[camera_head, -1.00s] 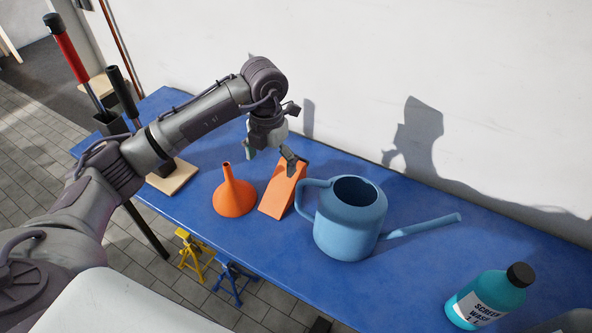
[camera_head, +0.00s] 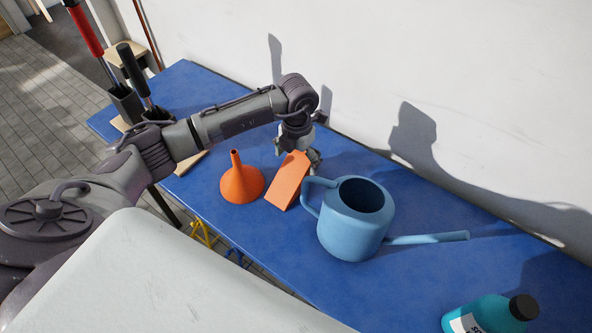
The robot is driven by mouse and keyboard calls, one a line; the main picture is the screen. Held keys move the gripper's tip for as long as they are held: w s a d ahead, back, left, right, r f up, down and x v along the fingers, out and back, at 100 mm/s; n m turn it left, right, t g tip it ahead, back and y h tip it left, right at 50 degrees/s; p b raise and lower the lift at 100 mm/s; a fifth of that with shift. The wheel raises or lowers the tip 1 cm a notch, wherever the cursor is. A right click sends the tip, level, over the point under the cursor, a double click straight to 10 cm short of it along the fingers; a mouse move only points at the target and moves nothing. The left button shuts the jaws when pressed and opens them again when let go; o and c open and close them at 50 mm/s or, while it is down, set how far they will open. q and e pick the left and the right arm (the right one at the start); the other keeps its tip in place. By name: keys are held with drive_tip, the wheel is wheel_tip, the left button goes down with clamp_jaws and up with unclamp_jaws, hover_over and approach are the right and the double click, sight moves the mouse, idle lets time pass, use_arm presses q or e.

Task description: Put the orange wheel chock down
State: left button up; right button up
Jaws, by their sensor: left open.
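The orange wheel chock (camera_head: 288,182) is a wedge resting on the blue bench top (camera_head: 424,275), between the orange funnel and the blue watering can. My left gripper (camera_head: 299,158) is open, just behind the chock's tall far end. The chock partly hides its fingers, so I cannot tell whether they touch it. My right gripper is not in view.
The orange funnel (camera_head: 241,182) stands close on the chock's left. The blue watering can (camera_head: 352,222) stands close on its right, handle toward the chock. A teal screen wash bottle (camera_head: 490,314) is at the lower right. A white wall (camera_head: 480,110) runs behind the bench.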

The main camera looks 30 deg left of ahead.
sight(296, 173)
use_arm(q)
drive_tip(key=f, duration=0.1)
drive_tip(key=f+p, duration=0.1)
drive_tip(key=f, duration=0.1)
drive_tip(key=f+p, duration=0.1)
drive_tip(key=shift+s+f, duration=0.2)
drive_tip(key=shift+s, duration=0.1)
drive_tip(key=shift+w+f, duration=0.1)
drive_tip(key=shift+f, duration=0.2)
drive_tip(key=c, duration=0.4)
drive_tip(key=shift+r, duration=0.1)
drive_tip(key=c, duration=1.3)
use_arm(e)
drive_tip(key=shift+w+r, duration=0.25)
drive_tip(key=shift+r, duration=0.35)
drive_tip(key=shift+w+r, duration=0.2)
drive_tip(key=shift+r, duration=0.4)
